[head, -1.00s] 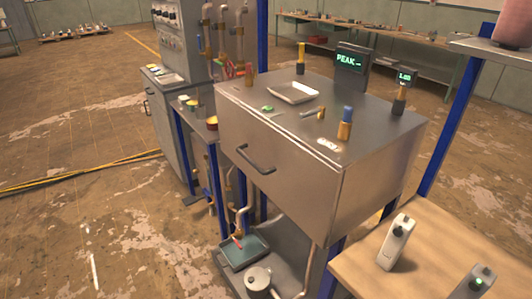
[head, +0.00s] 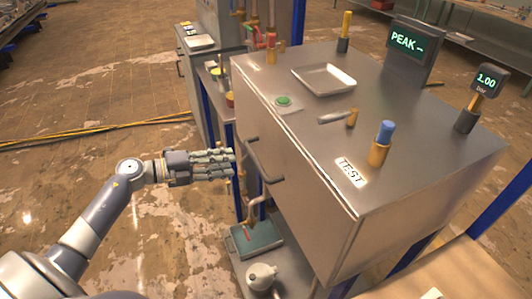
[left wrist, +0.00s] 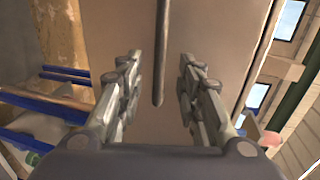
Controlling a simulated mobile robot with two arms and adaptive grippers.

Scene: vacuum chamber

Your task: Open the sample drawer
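The sample drawer's metal front (head: 305,205) is the near face of the steel cabinet and looks closed. Its dark bar handle (head: 262,162) sits on that front in the head view. In the left wrist view the handle (left wrist: 161,55) hangs between and beyond my fingers. My left gripper (head: 234,163) is open, its fingers pointing at the handle from the left, a short way off. My right gripper is not in view.
On the cabinet top are a tray (head: 323,78), a green button (head: 284,100), a blue-capped knob (head: 381,142) and a PEAK display (head: 408,42). Below stand a teal tray (head: 256,238) and a kettle-like pot (head: 261,277). A wooden table (head: 465,275) is at right.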

